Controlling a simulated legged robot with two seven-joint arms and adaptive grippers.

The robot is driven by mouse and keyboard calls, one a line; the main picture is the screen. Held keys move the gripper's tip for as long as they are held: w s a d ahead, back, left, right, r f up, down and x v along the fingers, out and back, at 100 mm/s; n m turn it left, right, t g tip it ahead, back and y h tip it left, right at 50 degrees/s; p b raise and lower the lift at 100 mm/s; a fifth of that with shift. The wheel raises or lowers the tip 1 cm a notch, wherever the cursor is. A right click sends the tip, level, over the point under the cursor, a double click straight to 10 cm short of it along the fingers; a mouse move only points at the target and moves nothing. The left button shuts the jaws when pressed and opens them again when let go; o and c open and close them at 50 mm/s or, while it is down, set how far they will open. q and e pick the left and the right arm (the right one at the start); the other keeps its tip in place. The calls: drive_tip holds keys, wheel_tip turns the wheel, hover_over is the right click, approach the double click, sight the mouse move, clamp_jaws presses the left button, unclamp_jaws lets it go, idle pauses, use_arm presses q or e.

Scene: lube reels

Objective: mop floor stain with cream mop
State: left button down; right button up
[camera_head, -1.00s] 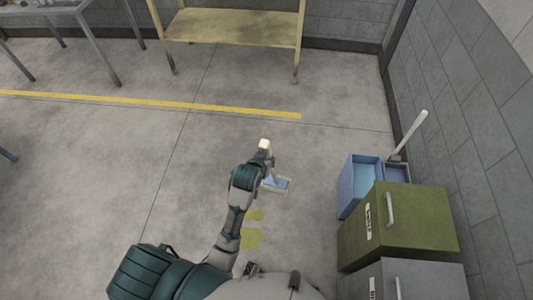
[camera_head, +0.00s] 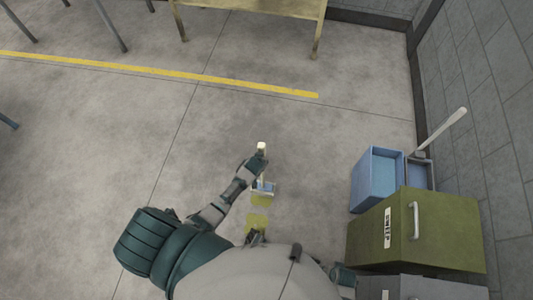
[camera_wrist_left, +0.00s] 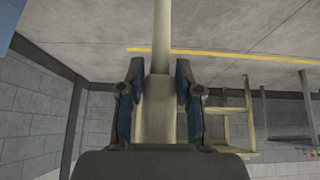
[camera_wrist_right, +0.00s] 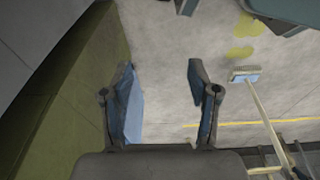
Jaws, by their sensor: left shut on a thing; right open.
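My left gripper (camera_head: 258,160) is shut on the cream mop's handle (camera_head: 262,147); in the left wrist view the pale handle (camera_wrist_left: 161,35) runs between its fingers (camera_wrist_left: 160,75). The mop's blue and white head (camera_head: 264,188) is low by the floor, right at the far edge of a yellow stain (camera_head: 260,201); I cannot tell if they touch. A second yellow patch (camera_head: 256,221) lies nearer my body, partly covered. The mop head (camera_wrist_right: 245,76) and stain (camera_wrist_right: 240,52) also show in the right wrist view. My right gripper (camera_wrist_right: 162,85) is open and empty.
At the right stand a blue bin (camera_head: 375,180), a small tray with a white-handled tool (camera_head: 440,130) and an olive box (camera_head: 440,215) with a handle, near a grey block wall. A wooden table (camera_head: 255,8) stands at the back.

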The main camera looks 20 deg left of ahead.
use_arm(q)
drive_tip(key=shift+f, duration=0.35)
use_arm(e)
wheel_tip(320, 180, up, 15)
drive_tip(key=w+b, duration=0.1)
drive_tip(key=b, duration=0.5)
use_arm(q)
wheel_tip(320, 180, down, 8)
drive_tip(key=b, duration=0.2)
drive_tip(key=shift+r, duration=0.15)
use_arm(e)
drive_tip(key=w+a+r+t+y, duration=0.1)
drive_tip(key=w+a+r+t, duration=0.1)
drive_tip(key=w+t, duration=0.3)
drive_tip(key=shift+w+a+t, duration=0.4)
drive_tip(key=shift+w, duration=1.45)
